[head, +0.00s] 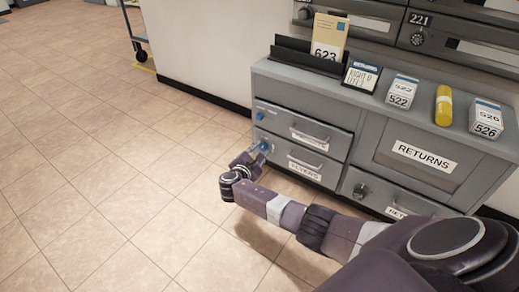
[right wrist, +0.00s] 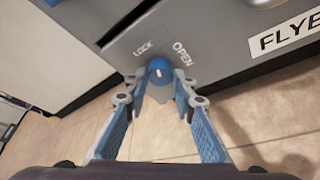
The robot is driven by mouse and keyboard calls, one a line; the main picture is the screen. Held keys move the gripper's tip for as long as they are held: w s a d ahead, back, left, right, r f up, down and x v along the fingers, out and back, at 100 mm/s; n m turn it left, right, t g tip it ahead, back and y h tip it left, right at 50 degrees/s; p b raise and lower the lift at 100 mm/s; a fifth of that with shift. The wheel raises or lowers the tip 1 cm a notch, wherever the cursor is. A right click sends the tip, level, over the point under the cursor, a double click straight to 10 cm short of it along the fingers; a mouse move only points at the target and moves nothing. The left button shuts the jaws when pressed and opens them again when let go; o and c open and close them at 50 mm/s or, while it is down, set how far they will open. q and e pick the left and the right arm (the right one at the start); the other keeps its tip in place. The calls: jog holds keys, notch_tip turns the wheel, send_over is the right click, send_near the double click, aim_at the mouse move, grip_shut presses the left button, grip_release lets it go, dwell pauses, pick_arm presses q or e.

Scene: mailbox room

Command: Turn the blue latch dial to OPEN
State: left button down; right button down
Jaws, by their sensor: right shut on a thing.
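The blue latch dial (right wrist: 159,71) is on the grey front of the FLYERS drawer (head: 301,164). In the right wrist view its small white mark sits upright, between the printed words LOCK on the left and OPEN on the right; its exact setting is hard to tell. My right gripper (right wrist: 159,84) has its blue-padded fingers on either side of the dial, shut on it. In the head view my right gripper (head: 260,151) is at the drawer's left end and mostly covers the dial. My left gripper is not in view.
Another blue dial (head: 260,116) is on the drawer above. The cabinet top holds a black tray with a 623 card (head: 328,38), a small sign (head: 362,75), boxes 522 (head: 402,92) and 526 (head: 487,119), and a yellow cylinder (head: 444,106). The tiled floor at left is clear.

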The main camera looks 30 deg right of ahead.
jog(key=shift+s+f+m+t+b, duration=0.1)
jog(key=shift+f+m+t+b, duration=0.25)
jog(key=shift+m, duration=0.35)
jog(key=shift+m+t+b, duration=0.45)
jog(key=shift+m+b, duration=0.25)
jog(key=shift+b, duration=0.15)
jog(key=m+t+b, duration=0.1)
jog(key=b, duration=0.1)
jog(key=m+b, duration=0.2)
jog(key=b, duration=0.1)
jog(key=shift+f+m+t+h, duration=0.2)
jog(key=shift+m+t+h, duration=0.1)
jog(key=shift+t, duration=0.1)
jog(key=shift+r+m+t+h+b, duration=0.1)
jog(key=shift+m+t+h+b, duration=0.2)
jog(key=shift+m+b, duration=0.7)
jog(key=shift+r+m, duration=0.1)
jog(key=shift+m, duration=0.9)
jog(key=shift+h, duration=0.4)
jog(key=c, duration=1.6)
grip_release()
jog(key=shift+s+t, duration=0.1)
jog(key=shift+t, duration=0.2)
